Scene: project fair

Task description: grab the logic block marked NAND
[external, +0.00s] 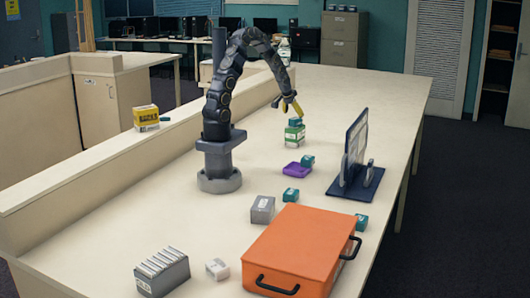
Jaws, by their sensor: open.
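Several small teal blocks are in the external view. One (295,121) sits on top of a green-and-white box (295,135); one (307,161) is at the purple tray (297,169). Another (291,195) lies beside a grey box, and one (362,222) is by the orange case. Their markings are too small to read, so I cannot tell which is NAND. My gripper (289,109), with yellow on its fingers, is open and points down, just above the teal block on the green-and-white box. I cannot tell whether it touches that block.
A dark upright panel on a base (357,160) stands right of the blocks. The orange case (303,250) fills the front. A grey box (262,209), a small white block (217,268) and a slotted grey box (162,272) are nearby. A yellow box (146,117) is on the left ledge.

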